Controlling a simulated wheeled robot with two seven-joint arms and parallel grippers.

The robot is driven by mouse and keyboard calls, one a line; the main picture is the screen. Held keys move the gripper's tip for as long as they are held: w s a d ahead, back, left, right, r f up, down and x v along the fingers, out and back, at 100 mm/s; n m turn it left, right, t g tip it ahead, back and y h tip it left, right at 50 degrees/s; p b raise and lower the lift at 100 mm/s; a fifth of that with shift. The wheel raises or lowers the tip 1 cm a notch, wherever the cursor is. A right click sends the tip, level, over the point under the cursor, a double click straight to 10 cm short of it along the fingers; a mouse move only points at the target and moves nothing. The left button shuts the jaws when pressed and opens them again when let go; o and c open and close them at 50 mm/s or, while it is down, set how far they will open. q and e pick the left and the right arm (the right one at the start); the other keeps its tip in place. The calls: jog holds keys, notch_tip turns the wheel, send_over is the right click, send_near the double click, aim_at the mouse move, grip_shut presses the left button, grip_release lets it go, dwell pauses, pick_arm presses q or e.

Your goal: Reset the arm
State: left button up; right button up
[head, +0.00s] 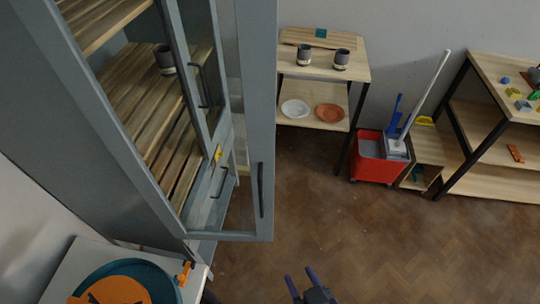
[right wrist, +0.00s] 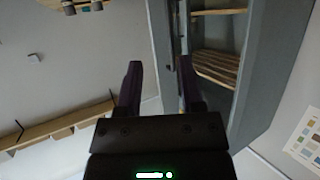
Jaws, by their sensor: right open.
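My right gripper (head: 302,285) shows at the bottom middle of the head view, over the wooden floor, with its two fingers apart and nothing between them. In the right wrist view its two dark fingers (right wrist: 160,85) are also spread and empty. The grey cabinet (head: 115,135) stands to the left of the gripper in the head view, with a glass-paned door (head: 262,120) swung open. The cabinet also shows in the right wrist view (right wrist: 262,75), beyond and right of the fingers. My left gripper is not in view.
A wooden shelf stand (head: 360,72) holds two dark cups, a white bowl (head: 295,108) and an orange plate (head: 330,113). A red mop bucket (head: 378,170) stands beside it. A workbench (head: 510,85) is at the right. A white table (head: 70,262) is lower left. The middle floor is clear.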

jog(key=s+d+r+m+g+h, duration=0.2)
jog(key=d+r+g+h, duration=0.25)
jog(key=d+g, duration=0.4)
jog(key=s+f+g+b, duration=0.15)
jog(key=f+b, duration=0.65)
jog(key=f, duration=1)
jog(key=s+f+g+b, duration=0.15)
jog(key=f+b, duration=0.65)
jog(key=f, duration=1)
pick_arm(q)
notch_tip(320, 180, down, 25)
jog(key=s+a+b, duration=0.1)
jog(key=b, duration=0.8)
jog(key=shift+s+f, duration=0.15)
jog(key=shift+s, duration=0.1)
pick_arm(e)
jog(key=s+d+f, duration=0.3)
jog(key=s+f, duration=1)
jog(key=f, duration=0.4)
jog(key=shift+s+d+f+n+g, duration=0.15)
jog(key=shift+f+n+g, duration=0.15)
jog(key=shift+f+g, duration=0.1)
